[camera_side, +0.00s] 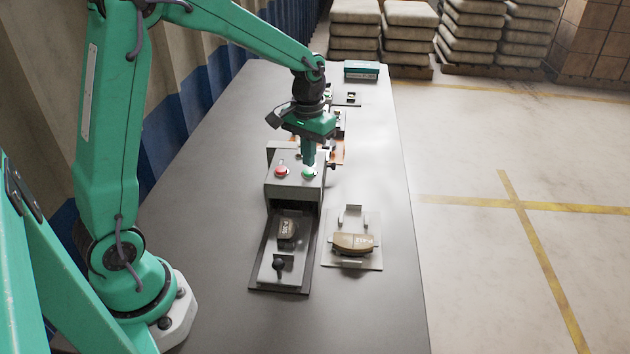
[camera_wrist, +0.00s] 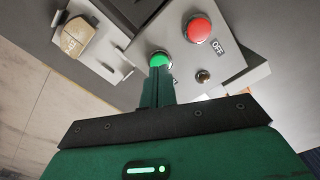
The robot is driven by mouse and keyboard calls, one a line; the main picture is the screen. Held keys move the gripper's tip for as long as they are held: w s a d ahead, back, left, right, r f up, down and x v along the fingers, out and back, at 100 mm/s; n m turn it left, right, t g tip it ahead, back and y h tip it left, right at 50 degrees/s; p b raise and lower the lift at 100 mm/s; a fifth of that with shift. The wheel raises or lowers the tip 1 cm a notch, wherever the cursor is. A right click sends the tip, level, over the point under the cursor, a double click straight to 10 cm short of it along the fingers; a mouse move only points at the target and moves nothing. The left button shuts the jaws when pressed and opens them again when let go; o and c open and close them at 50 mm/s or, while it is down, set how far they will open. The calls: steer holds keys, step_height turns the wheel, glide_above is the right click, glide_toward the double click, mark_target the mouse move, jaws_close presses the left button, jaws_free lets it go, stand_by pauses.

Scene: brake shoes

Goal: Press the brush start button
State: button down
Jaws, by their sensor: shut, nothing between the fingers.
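The brush machine is a grey box (camera_side: 295,190) on the table, with a green button (camera_side: 309,172) and a red button (camera_side: 281,171) on its top panel. My gripper (camera_side: 309,163) is shut and empty, pointing down right at the green button. In the wrist view the fingers (camera_wrist: 158,75) reach the edge of the green button (camera_wrist: 159,59) and cover part of it. I cannot tell whether they touch it or press it. The red button (camera_wrist: 199,29), labelled OFF, is beside it. The green button's label is hidden.
A dark brake shoe (camera_side: 288,230) lies on the tray in front of the box. A brown brake shoe (camera_side: 353,243) rests on a light fixture plate (camera_side: 372,262) to the right. More fixtures and a teal box (camera_side: 361,70) stand farther back.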

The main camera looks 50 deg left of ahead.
mark_target(307, 173)
steer(key=shift+f, duration=1)
stand_by(0.8)
steer(key=shift+r, duration=3.55)
steer(key=s+d+r+m+t, duration=0.1)
steer(key=s+d+r+t, duration=0.1)
steer(key=s, duration=0.8)
steer(key=s+d+r+m+t, duration=0.2)
steer(key=s+d+r+t, duration=0.1)
steer(key=s, duration=0.6)
steer(key=shift+s+r+t, duration=0.3)
steer(key=shift+s+r, duration=0.1)
steer(key=shift+r, duration=0.2)
